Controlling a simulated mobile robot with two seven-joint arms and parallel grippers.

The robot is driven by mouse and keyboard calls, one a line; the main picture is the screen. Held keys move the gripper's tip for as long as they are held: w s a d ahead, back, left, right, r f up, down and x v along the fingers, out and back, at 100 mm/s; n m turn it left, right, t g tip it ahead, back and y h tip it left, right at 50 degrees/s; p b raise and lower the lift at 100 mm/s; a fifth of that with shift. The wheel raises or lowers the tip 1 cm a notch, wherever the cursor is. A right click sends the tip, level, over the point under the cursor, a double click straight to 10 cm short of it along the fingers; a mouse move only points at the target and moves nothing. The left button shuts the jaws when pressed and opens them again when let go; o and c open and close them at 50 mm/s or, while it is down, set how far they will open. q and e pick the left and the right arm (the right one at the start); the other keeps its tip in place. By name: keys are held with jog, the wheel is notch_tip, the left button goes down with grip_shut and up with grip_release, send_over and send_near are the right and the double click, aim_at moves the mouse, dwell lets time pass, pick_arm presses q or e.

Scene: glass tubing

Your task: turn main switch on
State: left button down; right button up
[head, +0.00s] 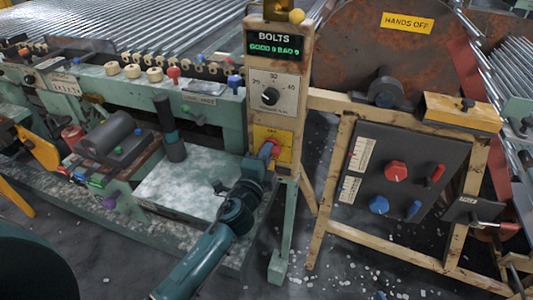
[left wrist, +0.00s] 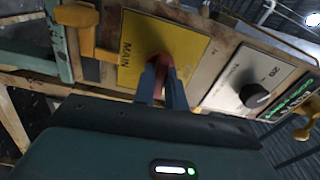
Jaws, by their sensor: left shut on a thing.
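The main switch is a red knob (head: 272,147) on a yellow plate (head: 285,135), low on the front of an upright wooden post. In the left wrist view, the plate (left wrist: 190,45) reads MAIN and the red knob (left wrist: 162,62) sits at its middle. My left gripper (head: 265,154) reaches up to the knob from below left. Its fingers (left wrist: 163,85) are shut on the knob, one on each side, and hide part of it. The knob's exact turn position is hard to tell. My right gripper is not in view.
Above the plate are a dial (head: 270,96) and a green-lit BOLTS display (head: 274,48). At right, a dark panel (head: 400,150) carries red and blue knobs, below a large rusty disc (head: 350,50) with a HANDS OFF sign. A green machine bench (head: 205,118) stands at left.

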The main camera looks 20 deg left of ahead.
pick_arm(q)
jog(key=shift+m, duration=0.4)
jog(key=c, duration=1.4)
grip_release()
jog(key=shift+c, duration=0.2)
pick_arm(e)
jog(key=shift+w+r, duration=0.1)
jog(key=shift+r, duration=0.05)
pick_arm(q)
jog(key=s+b, duration=0.1)
jog(key=s, duration=1.2)
jog(key=shift+a, duration=0.2)
pick_arm(e)
jog(key=shift+s+d+r+t, duration=0.1)
jog(key=shift+s+d+t, duration=0.1)
jog(key=shift+d+t, duration=0.1)
